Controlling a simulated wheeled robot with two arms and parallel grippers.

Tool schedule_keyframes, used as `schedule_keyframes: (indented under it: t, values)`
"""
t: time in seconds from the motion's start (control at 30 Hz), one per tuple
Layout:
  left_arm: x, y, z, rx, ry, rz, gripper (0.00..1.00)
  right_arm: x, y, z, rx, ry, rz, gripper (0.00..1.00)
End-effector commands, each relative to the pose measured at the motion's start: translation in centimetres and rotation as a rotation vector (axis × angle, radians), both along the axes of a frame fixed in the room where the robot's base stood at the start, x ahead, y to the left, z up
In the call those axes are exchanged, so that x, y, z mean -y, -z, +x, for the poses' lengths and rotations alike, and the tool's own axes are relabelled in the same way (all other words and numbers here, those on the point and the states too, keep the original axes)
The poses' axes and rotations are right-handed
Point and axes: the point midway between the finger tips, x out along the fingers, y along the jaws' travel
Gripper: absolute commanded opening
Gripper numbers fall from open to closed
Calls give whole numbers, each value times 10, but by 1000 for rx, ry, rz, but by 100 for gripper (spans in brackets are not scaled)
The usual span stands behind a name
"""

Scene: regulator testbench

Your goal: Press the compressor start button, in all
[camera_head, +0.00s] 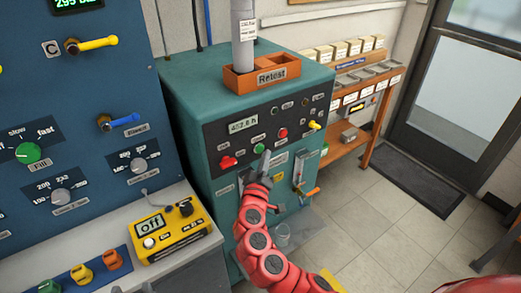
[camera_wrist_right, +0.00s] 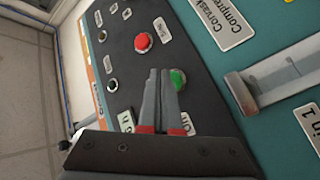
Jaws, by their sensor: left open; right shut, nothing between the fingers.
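The green button (camera_head: 259,148) is on the dark panel of the teal compressor cabinet (camera_head: 185,75), left of and below a red button (camera_head: 282,132). My right gripper (camera_head: 266,154) is shut and empty, its fingertips close to the green button. In the right wrist view, the fingertips of my right gripper (camera_wrist_right: 159,71) are beside the green button (camera_wrist_right: 179,77), and one finger overlaps its edge. I cannot tell whether they touch. The button's label is partly hidden by the fingers. My left gripper is not in view.
An orange tray (camera_head: 283,75) labelled Retest stands on the cabinet. A red knob (camera_head: 228,162) and a yellow knob (camera_head: 314,125) stick out from the panel. A yellow box (camera_head: 172,237) sits on the grey bench at left.

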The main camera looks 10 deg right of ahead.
Motion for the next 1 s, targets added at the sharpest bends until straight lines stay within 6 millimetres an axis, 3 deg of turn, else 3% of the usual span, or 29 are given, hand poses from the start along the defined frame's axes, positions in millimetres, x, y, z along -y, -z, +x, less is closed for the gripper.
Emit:
schedule_keyframes:
  t: [0.73, 1.0]
  values:
    - [0, 0, 0, 0, 0, 0, 50, 0, 0, 0, 0, 0, 0, 0]
    - [0, 9, 0, 0, 0, 0, 50, -2, 1, 6, 2, 1, 2, 0]
